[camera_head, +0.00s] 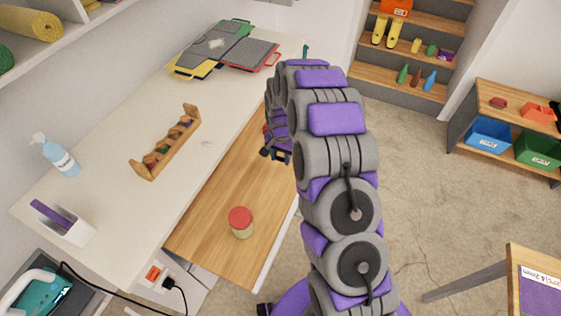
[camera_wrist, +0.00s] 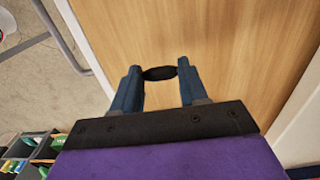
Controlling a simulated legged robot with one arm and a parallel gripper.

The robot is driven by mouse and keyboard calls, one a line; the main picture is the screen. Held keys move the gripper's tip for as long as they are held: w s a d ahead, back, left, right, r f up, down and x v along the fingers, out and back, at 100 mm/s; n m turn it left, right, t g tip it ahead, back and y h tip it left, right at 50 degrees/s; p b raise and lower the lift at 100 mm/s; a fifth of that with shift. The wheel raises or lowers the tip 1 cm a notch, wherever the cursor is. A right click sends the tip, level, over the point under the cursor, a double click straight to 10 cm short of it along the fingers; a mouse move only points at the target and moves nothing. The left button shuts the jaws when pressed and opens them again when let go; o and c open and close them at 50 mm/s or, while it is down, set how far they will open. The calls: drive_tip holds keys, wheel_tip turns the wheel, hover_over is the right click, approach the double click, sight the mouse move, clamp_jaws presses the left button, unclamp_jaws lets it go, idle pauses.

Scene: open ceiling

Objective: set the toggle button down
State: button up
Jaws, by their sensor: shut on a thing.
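My gripper (camera_wrist: 159,80) shows in the wrist view with its two blue fingers on either side of a small black oval piece, which I take for the toggle button (camera_wrist: 159,73). The piece sits between the fingertips and touches both. Behind it is the wooden surface (camera_wrist: 225,40); I cannot tell how far the piece is from it. In the head view my gripper (camera_head: 275,154) is beside the wooden surface's far part, left of my arm. The button cannot be made out there.
A jar with a red lid (camera_head: 241,222) stands on the wooden surface near its front end. The white counter (camera_head: 100,150) alongside holds a wooden rack (camera_head: 166,143), a spray bottle (camera_head: 57,157) and coloured boards (camera_head: 225,50). Bare wood lies between jar and gripper.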

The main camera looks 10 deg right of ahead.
sight(282, 161)
drive_tip(key=d+f, duration=0.2)
drive_tip(key=f, duration=0.1)
drive_tip(key=shift+w+b, duration=0.15)
drive_tip(key=shift+b, duration=0.25)
drive_tip(key=shift+f, duration=0.35)
drive_tip(key=shift+a+r, duration=0.1)
drive_tip(key=shift+a, duration=0.65)
drive_tip(key=o, duration=0.7)
drive_tip(key=shift+o, duration=1.4)
drive_tip(key=shift+d, duration=0.35)
drive_tip(key=shift+o, duration=0.2)
drive_tip(key=shift+d, duration=0.25)
drive_tip(key=shift+a+r, duration=0.25)
wheel_tip(282, 161, up, 11)
drive_tip(key=p, duration=0.2)
drive_tip(key=s+r+n, duration=0.2)
drive_tip(key=s+r, duration=0.6)
drive_tip(key=r, duration=0.1)
drive_tip(key=s+r+n+g, duration=0.1)
drive_tip(key=s+r, duration=0.4)
drive_tip(key=s, duration=1.2)
drive_tip(key=s+r+n, duration=0.4)
drive_tip(key=s+r, duration=0.1)
drive_tip(key=s, duration=1.2)
drive_tip(key=shift+g, duration=0.4)
